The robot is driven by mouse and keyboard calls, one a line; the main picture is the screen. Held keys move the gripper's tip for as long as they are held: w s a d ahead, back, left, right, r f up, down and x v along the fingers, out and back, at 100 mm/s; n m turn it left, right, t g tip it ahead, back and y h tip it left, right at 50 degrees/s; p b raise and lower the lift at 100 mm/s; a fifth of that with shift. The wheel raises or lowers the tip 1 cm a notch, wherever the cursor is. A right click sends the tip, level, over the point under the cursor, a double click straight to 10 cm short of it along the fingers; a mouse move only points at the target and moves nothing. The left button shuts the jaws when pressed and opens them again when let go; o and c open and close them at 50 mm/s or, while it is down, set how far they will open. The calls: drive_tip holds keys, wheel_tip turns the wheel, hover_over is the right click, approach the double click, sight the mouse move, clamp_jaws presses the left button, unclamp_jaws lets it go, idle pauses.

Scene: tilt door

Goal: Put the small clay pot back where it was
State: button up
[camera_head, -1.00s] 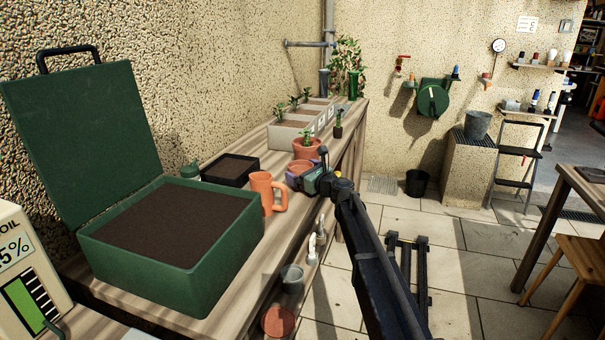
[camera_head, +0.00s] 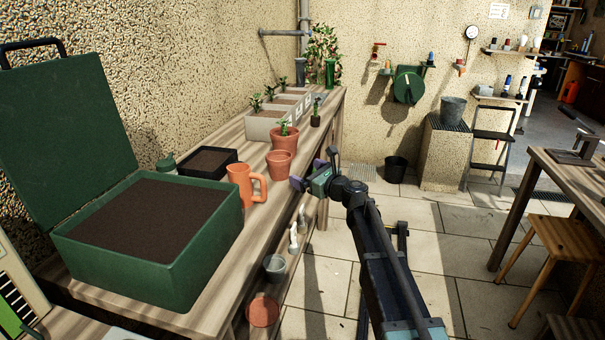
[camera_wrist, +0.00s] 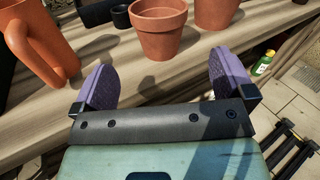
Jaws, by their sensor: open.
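The small clay pot (camera_head: 281,167) stands upright on the wooden bench, between the orange mug (camera_head: 243,188) and a clay pot with a seedling (camera_head: 286,135). In the wrist view the small clay pot (camera_wrist: 158,32) looks empty and stands just beyond my fingertips. My gripper (camera_head: 313,170) is to the right of the pot in the head view, at the bench's front edge. In the wrist view my gripper (camera_wrist: 165,72) has its purple fingers spread wide with nothing between them. A gap shows between the fingers and the pot.
A green box of soil (camera_head: 150,245) with a raised lid fills the near bench. Glass and clay items sit on a lower shelf. The floor right of the bench has open room.

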drive_tip(key=s+d+f+n+g+h, duration=0.2)
drive_tip(key=s+d+f+n+g, duration=0.1)
drive_tip(key=s+f+n, duration=0.4)
drive_tip(key=s+d+f+n+g+h, duration=0.25)
drive_tip(key=s+n, duration=0.25)
drive_tip(key=s, duration=0.5)
drive_tip(key=s+d+f+n+g+h, duration=0.25)
drive_tip(key=s+f+n+g, duration=0.2)
drive_tip(key=s+n, duration=0.3)
drive_tip(key=s+d+f+n+g+h, duration=0.2)
drive_tip(key=s+d+n+h, duration=0.3)
drive_tip(key=s+d, duration=0.4)
drive_tip(key=s+f+h, duration=0.1)
drive_tip(key=s, duration=0.2)
drive_tip(key=shift+s+d, duration=0.2)
drive_tip(key=shift+f+n, duration=0.1)
drive_tip(key=shift+n, duration=0.15)
